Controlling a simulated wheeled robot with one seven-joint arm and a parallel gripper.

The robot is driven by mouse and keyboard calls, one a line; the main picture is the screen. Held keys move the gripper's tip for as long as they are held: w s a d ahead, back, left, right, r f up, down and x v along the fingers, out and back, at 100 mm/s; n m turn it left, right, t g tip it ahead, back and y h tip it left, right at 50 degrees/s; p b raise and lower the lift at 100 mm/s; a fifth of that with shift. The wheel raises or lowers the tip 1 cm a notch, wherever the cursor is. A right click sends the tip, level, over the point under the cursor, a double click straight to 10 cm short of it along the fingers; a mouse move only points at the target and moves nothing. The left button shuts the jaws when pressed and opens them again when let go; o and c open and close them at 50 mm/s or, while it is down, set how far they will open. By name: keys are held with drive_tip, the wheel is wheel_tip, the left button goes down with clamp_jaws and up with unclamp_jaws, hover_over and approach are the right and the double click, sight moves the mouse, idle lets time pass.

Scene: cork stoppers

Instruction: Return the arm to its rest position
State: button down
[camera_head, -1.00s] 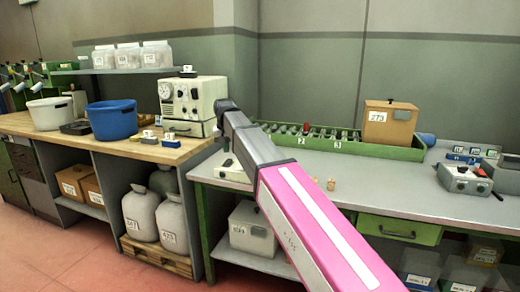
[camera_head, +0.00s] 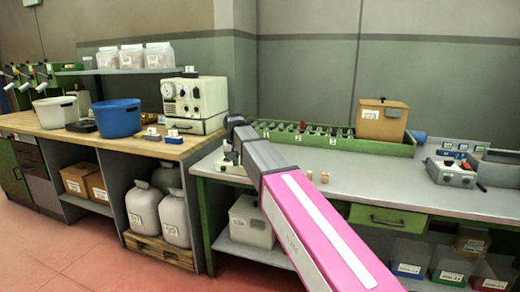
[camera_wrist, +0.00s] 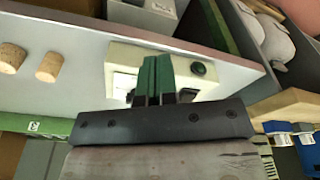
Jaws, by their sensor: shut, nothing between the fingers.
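My gripper (camera_wrist: 156,80) shows in the wrist view with its two green fingers close together, shut and empty. It is over a white box with a dark round button (camera_wrist: 198,69), which stands on the grey bench; I cannot tell how high above it the fingertips are. In the head view my arm's pink and grey links reach from the lower right toward the bench's left end, and the fingers are not clearly seen there. Two cork stoppers (camera_wrist: 11,58) (camera_wrist: 48,67) stand on the bench, apart from the gripper; they also show in the head view (camera_head: 309,175) (camera_head: 325,177).
A green tray (camera_head: 350,146) with several compartments runs along the back of the grey bench (camera_head: 400,185), with a cardboard box (camera_head: 381,121) on it. A wooden bench at left holds a blue bucket (camera_head: 116,118) and a white machine (camera_head: 194,99).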

drive_tip(key=s+d+f+m, duration=0.1)
drive_tip(key=s+d+f, duration=0.3)
drive_tip(key=d+f, duration=0.45)
drive_tip(key=s+d+f, duration=0.3)
drive_tip(key=d+f, duration=0.4)
drive_tip(key=f, duration=0.2)
drive_tip(key=s+d+f+m+g, duration=0.1)
drive_tip(key=s+d+f, duration=1.2)
drive_tip(key=s+d, duration=0.1)
drive_tip(key=shift+s+f+g, duration=0.3)
drive_tip(key=shift+s+f, duration=0.1)
drive_tip(key=shift+w, duration=0.1)
